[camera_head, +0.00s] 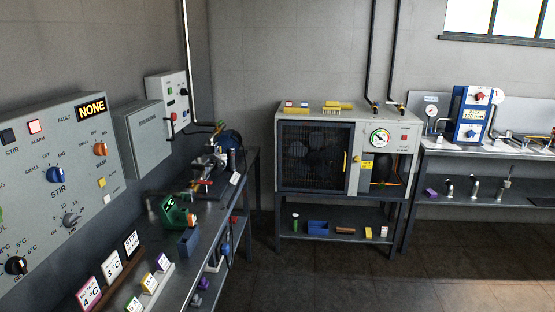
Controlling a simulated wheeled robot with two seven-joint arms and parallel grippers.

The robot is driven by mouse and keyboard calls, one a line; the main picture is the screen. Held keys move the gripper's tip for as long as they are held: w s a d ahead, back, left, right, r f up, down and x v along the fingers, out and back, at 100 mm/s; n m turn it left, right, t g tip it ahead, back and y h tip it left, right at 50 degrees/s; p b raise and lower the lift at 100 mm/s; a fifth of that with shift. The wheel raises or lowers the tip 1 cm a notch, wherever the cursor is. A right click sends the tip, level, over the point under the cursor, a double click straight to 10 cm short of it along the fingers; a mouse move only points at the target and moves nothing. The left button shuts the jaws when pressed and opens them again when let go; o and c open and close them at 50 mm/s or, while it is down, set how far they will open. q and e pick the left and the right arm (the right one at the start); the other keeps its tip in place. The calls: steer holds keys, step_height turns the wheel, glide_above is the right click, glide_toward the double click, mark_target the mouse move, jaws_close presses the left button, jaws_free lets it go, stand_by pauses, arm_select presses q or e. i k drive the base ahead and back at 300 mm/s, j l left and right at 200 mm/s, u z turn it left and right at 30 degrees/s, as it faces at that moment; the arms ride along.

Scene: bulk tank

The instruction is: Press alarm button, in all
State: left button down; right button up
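A grey control panel (82,240) hangs on the left wall. Near its top left is a small red-and-white square (35,127) labelled ALARM; I cannot tell whether it is a lamp or a button. A dark square (8,136) labelled STIR sits left of it. A FAULT display (91,107) reads NONE. Lower on the panel are a blue knob (56,175) at STIR, an orange knob (100,149), a yellow square (101,183) and a white square (107,199). Neither of my grippers is in view.
A steel bench (205,225) with sign cards, a green device (178,213) and fittings runs below the panel. A smaller wall panel (170,88) has green and red buttons. A caged cooling unit (317,155) and another bench (490,154) stand behind. The floor (330,275) is clear.

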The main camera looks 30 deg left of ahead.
mark_target(102, 182)
steer(key=i+l+u, duration=0.1)
steer(key=i, duration=0.25)
steer(key=i+l, duration=0.1)
steer(key=i, duration=0.3)
steer(key=i+u, duration=0.25)
steer(key=u, duration=0.2)
steer(key=i+u, duration=0.3)
steer(key=u, duration=0.15)
steer(key=i+l+u, duration=0.1)
steer(key=i+u, duration=0.15)
steer(key=u, duration=0.2)
steer(key=i+u, duration=0.2)
steer(key=u, duration=0.2)
steer(key=i+l+u, duration=0.15)
steer(key=u, duration=0.25)
steer(key=i+l+u, duration=0.2)
steer(key=u, duration=0.2)
steer(key=i+l+u, duration=0.15)
steer(key=u, duration=0.25)
steer(key=i+l+u, duration=0.25)
steer(key=l+u, duration=0.25)
steer(key=i+l+u, duration=0.25)
steer(key=l, duration=0.15)
steer(key=k+j, duration=0.05)
